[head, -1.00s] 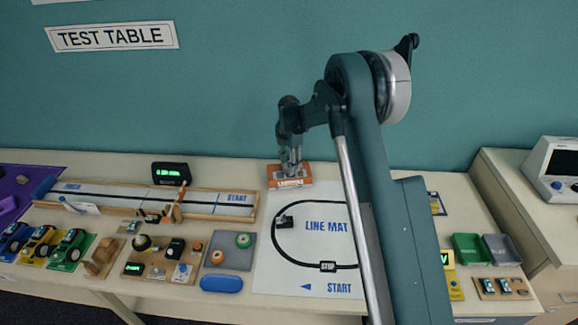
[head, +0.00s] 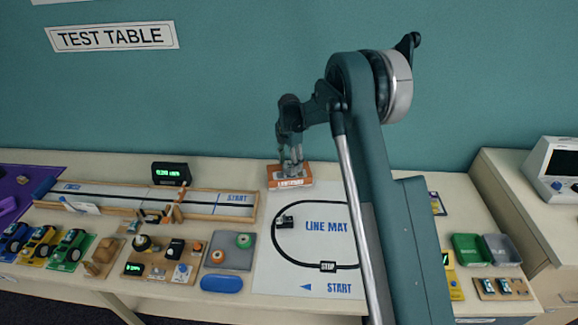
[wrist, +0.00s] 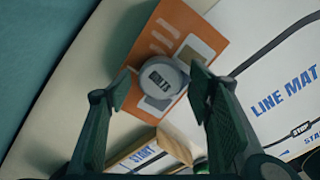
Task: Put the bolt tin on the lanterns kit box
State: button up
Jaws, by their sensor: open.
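The box also shows in the head view (head: 275,182), lying at the back edge of the table. My gripper (wrist: 160,92) is open, with one finger on each side of the tin and visible gaps to it. In the head view my gripper (head: 291,170) is low over the box, and the tin is hard to make out there.
The white line mat (head: 300,255) lies just in front of the box. A wooden-edged track (head: 150,200) and a black display (head: 171,173) are to the left. The teal wall (head: 230,90) rises close behind. Bare table shows beside the box.

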aim_at(289, 166)
notch_tip(289, 166, up, 11)
jog(key=p, duration=0.1)
jog(key=shift+r, duration=0.15)
dwell(0.8)
jog(key=shift+r, duration=0.1)
jog(key=s+d+r+m+t, duration=0.2)
jog(key=s+d+r+m, duration=0.6)
jog(key=s+r, duration=0.4)
jog(key=s+d+r+m+t, duration=0.1)
jog(key=s+d+r+m, duration=0.4)
jog(key=s+d+r, duration=0.6)
jog(key=s+d+r+m+t, duration=0.1)
jog(key=s+d+m, duration=0.2)
jog(key=s, duration=0.5)
jog(key=s+d+r+m+t, duration=0.1)
jog(key=s+d+m, duration=0.25)
jog(key=s, duration=0.55)
jog(key=s+d+f+m+t, duration=0.1)
jog(key=s+f+m, duration=0.2)
jog(key=s, duration=0.4)
jog(key=s+d+f+m+t, duration=0.1)
jog(key=s+d+f+m, duration=0.1)
jog(key=s, duration=0.6)
jog(key=shift+d+f+m, duration=0.25)
jog(key=shift+f+m, duration=0.4)
jog(key=shift+m, duration=0.6)
